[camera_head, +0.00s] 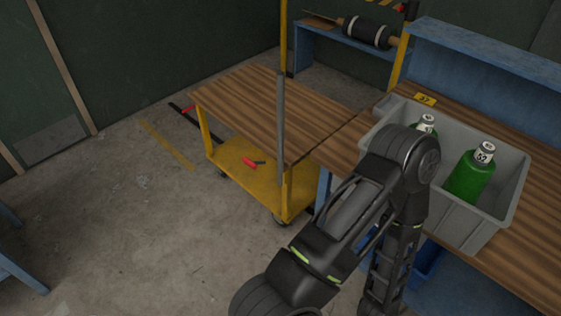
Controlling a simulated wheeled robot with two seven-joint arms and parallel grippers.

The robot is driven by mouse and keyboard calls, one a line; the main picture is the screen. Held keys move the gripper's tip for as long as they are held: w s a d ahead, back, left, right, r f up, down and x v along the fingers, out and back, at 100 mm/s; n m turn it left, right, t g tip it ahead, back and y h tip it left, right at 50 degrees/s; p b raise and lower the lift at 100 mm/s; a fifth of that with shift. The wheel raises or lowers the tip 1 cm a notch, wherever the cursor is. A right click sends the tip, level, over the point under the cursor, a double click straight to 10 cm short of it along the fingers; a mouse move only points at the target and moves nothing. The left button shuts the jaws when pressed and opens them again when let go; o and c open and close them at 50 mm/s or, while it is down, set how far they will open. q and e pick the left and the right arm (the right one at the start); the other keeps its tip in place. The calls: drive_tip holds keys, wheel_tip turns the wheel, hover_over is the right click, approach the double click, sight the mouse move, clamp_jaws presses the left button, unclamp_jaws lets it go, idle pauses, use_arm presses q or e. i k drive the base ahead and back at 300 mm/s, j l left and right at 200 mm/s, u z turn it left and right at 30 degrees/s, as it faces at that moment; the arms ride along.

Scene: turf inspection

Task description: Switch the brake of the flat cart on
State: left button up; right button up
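The flat cart (228,174) has a yellow frame and lower deck, a wooden top (262,100) and small dark wheels. It stands left of the workbench. A red-handled part (251,162) shows on its lower deck; I cannot tell if it is the brake or how it is set. Another red-tipped dark bar (186,109) shows at floor level behind the cart's left corner. One of my arms rises from the bottom and bends down before the bench; its gripper is not visible. The other gripper is out of view too.
A grey crate (457,218) with green bottles (469,178) sits on the wooden bench at right. A blue shelf (480,50) stands behind it. An upright post (281,130) stands at the cart's front. The concrete floor left of the cart is clear.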

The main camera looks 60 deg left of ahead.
sight(254, 165)
drive_tip(key=u, duration=2.95)
drive_tip(key=l+u, duration=0.1)
drive_tip(key=l, duration=1.4)
